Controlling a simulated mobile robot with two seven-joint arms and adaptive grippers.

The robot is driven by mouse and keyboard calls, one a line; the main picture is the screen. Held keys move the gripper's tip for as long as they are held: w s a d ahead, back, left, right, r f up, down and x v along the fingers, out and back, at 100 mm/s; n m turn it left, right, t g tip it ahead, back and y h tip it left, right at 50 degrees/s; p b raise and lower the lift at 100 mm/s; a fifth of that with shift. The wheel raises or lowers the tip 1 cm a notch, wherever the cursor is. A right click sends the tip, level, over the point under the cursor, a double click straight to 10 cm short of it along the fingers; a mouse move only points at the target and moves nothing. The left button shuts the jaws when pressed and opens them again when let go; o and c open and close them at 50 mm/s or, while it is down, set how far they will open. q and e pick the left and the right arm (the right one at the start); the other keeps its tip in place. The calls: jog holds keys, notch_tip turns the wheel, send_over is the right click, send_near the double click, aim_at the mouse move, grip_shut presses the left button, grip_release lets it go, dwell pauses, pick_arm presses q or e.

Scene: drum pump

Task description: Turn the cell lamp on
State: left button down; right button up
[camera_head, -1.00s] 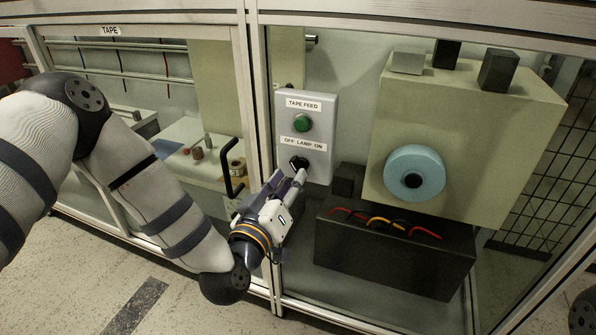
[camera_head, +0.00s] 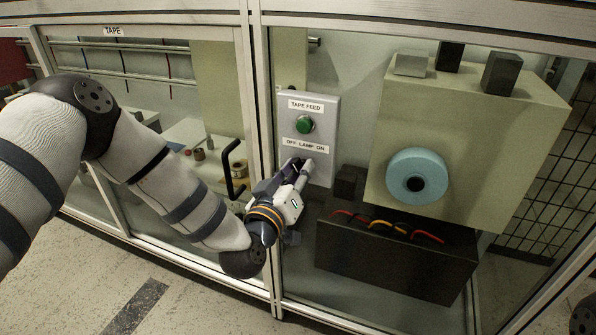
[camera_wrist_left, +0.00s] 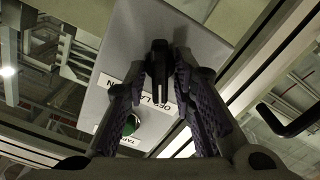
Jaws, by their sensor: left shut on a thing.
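The lamp switch is a black knob (camera_wrist_left: 160,62) on the grey control box (camera_head: 324,115), below the "OFF LAMP ON" label (camera_head: 304,146). My left gripper (camera_head: 303,168) reaches up to it from below. In the left wrist view, the fingers of my left gripper (camera_wrist_left: 160,80) stand on both sides of the knob and are shut on it. A pale line shows on the knob. In the head view the gripper mostly hides the knob, so its setting is hard to read there. My right gripper is not in view.
A green tape feed button (camera_head: 305,124) sits above the switch. A frame post (camera_head: 262,120) and a black door handle (camera_head: 233,170) stand just left. To the right are a beige machine with a blue tape roll (camera_head: 417,176) and a dark box with cables (camera_head: 395,250).

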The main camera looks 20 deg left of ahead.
pick_arm(q)
jog(key=shift+d+r+m+p, duration=0.1)
jog(key=shift+r+m+p, duration=0.1)
jog(key=shift+m+p, duration=0.75)
jog(key=m, duration=0.3)
jog(key=shift+p, duration=0.3)
jog(key=m+p, duration=0.1)
jog(key=m, duration=0.3)
jog(key=shift+d+f, duration=0.1)
jog(key=shift+f, duration=0.05)
jog(key=shift+f+m+p, duration=0.15)
jog(key=shift+m+p, duration=0.25)
jog(key=shift+m, duration=0.85)
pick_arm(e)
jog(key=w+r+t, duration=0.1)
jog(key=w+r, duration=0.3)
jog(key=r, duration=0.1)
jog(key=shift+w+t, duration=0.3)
pick_arm(q)
jog(key=shift+s+f+m, duration=0.1)
jog(key=shift+m, duration=0.2)
jog(key=c, duration=1.6)
grip_release()
jog(key=shift+c, duration=0.2)
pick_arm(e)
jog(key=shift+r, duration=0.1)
pick_arm(q)
jog(key=s, duration=1.2)
jog(key=shift+a, duration=0.45)
